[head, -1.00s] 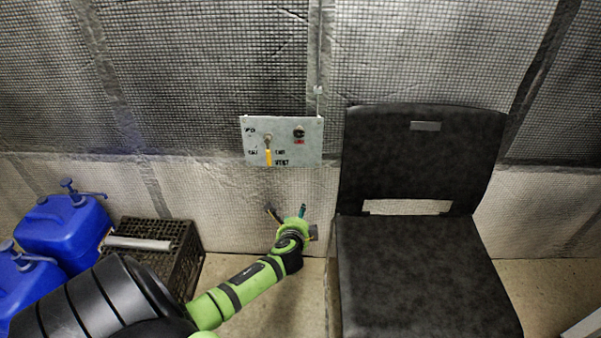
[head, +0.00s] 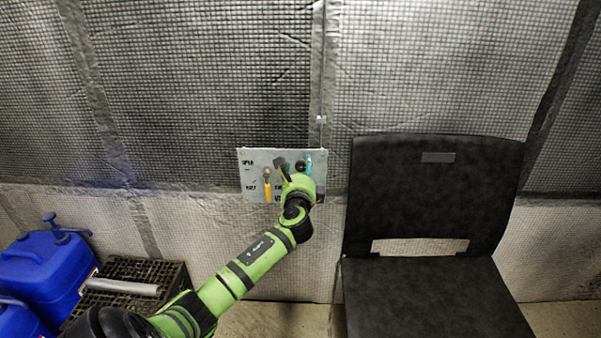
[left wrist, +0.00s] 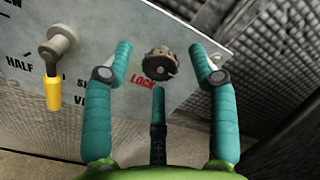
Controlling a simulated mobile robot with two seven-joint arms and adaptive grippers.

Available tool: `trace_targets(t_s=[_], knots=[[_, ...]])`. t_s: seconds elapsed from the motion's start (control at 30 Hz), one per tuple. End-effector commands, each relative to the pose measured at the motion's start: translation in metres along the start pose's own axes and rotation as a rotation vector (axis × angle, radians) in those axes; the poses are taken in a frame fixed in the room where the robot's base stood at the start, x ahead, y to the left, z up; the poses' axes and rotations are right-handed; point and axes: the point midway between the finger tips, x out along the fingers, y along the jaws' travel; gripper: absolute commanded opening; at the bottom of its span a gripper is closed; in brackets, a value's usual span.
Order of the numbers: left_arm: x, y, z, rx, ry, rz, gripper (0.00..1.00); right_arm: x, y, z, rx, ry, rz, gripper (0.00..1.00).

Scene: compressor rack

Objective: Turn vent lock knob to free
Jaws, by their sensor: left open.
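The vent lock knob (left wrist: 160,63) is a dark round knob on the right part of a grey metal panel (left wrist: 100,20), with red LOCK lettering at its lower left. In the head view the knob (head: 300,166) shows just above my gripper. My left gripper (left wrist: 158,68) is open, with its teal fingers on either side of the knob and a third finger below it. I cannot tell whether any finger touches it. A lever with a yellow handle (left wrist: 53,90) hangs down on the panel to the left. My right gripper is not in view.
The panel is on a quilted silver wall (head: 200,80). A black chair (head: 430,195) stands close on the right. Blue jerrycans (head: 45,270) and a black crate (head: 160,273) are at the lower left.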

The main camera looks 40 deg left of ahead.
Motion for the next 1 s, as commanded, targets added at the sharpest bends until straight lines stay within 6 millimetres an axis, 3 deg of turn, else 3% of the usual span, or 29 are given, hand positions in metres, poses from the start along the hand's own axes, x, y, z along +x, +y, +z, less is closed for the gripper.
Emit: trace_targets(t_s=[0.2, 0.23, 0.3, 0.37, 0.73, 1.0], knots=[[0.0005, 0.0003, -0.0003, 0.0, 0.001, 0.0, 0.58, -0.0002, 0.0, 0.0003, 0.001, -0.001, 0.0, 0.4], [0.0005, 0.0003, -0.0003, 0.0, 0.001, 0.0, 0.5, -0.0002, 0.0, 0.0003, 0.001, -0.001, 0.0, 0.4], [0.0004, 0.0003, -0.0003, 0.0, 0.001, 0.0, 0.22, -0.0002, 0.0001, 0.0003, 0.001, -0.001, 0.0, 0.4], [0.0004, 0.0002, -0.0002, 0.0, 0.001, 0.0, 0.02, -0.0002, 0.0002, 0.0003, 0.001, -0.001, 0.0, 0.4], [0.0005, 0.0004, -0.0001, -0.03, 0.0, 0.0, 0.02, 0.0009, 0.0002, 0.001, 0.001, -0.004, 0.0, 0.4], [0.0006, 0.001, -0.0001, -0.182, -0.001, 0.001, 0.02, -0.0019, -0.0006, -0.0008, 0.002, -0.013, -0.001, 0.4]])
